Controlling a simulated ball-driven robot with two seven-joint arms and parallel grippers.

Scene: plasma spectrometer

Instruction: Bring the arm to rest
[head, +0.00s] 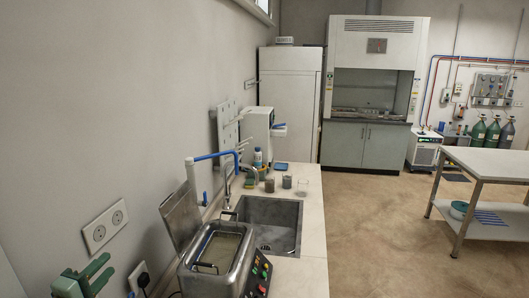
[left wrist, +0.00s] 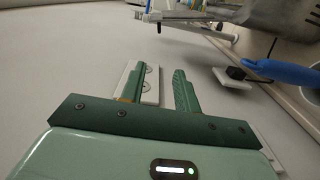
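My left gripper (head: 105,267) is at the bottom left corner of the head view, close to the wall and left of the metal bath. In the left wrist view its two green fingers (left wrist: 160,75) stand apart with nothing between them. The pale wall with a white socket plate (left wrist: 150,84) shows behind the fingers. My right gripper is in neither view.
A steel bath (head: 216,262) with a raised lid (head: 181,212) stands on the counter near my left gripper. A black plug (head: 142,281) sits in the wall beside it. A sink (head: 270,226) lies beyond.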

